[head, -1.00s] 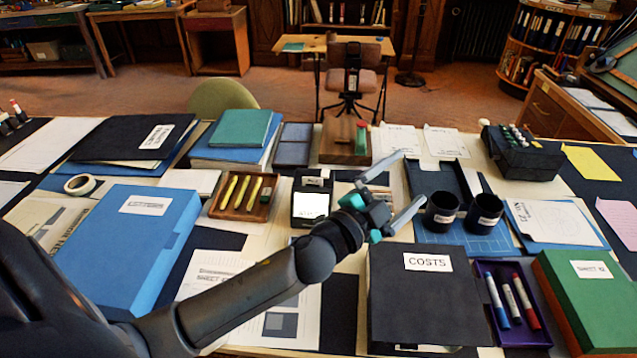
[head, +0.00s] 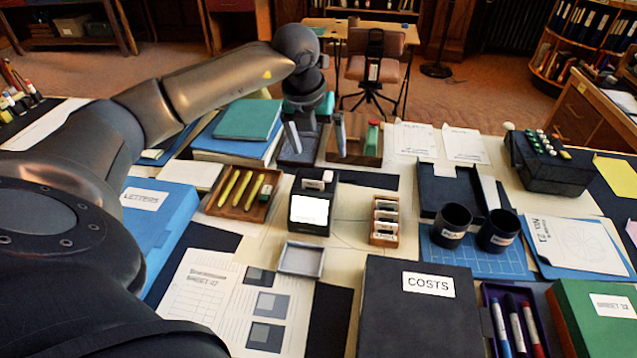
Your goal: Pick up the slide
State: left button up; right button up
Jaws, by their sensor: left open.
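A black viewer (head: 310,207) with a lit white screen stands at the table's middle, and a small pale piece (head: 327,176) shows at its top. A small wooden box (head: 385,221) to its right holds several pale-edged pieces that look like slides. I cannot tell which piece is the slide. A shallow grey tray (head: 301,258) lies in front of the viewer and looks empty. My left gripper (head: 319,150) is open and empty, its fingers pointing down, behind the viewer in the picture. It partly hides a dark tray and a wooden block. My right gripper is not in view.
A wooden tray (head: 244,194) with yellow markers is left of the viewer. A black COSTS box (head: 420,315) is at the front, two dark cups (head: 451,226) are at the right, and a wooden block (head: 362,150) is behind. Paper sheets (head: 235,300) lie flat at the front left.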

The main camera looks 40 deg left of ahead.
pick_arm(q)
jog(key=a+y, duration=0.1)
jog(key=a, duration=0.1)
jog(key=b, duration=0.1)
send_near(313, 189)
jog(key=shift+w+a+f+n+g, duration=0.3)
jog(key=shift+w+a+f, duration=0.1)
jog(key=shift+w, duration=0.2)
jog(key=shift+d+b+x, duration=0.15)
jog(key=shift+b+x, duration=0.2)
jog(key=shift+x, duration=0.95)
jog(key=shift+d+b+x, duration=0.1)
jog(key=shift+b+x, duration=0.2)
jog(key=shift+x, duration=1)
jog(key=shift+w, duration=0.1)
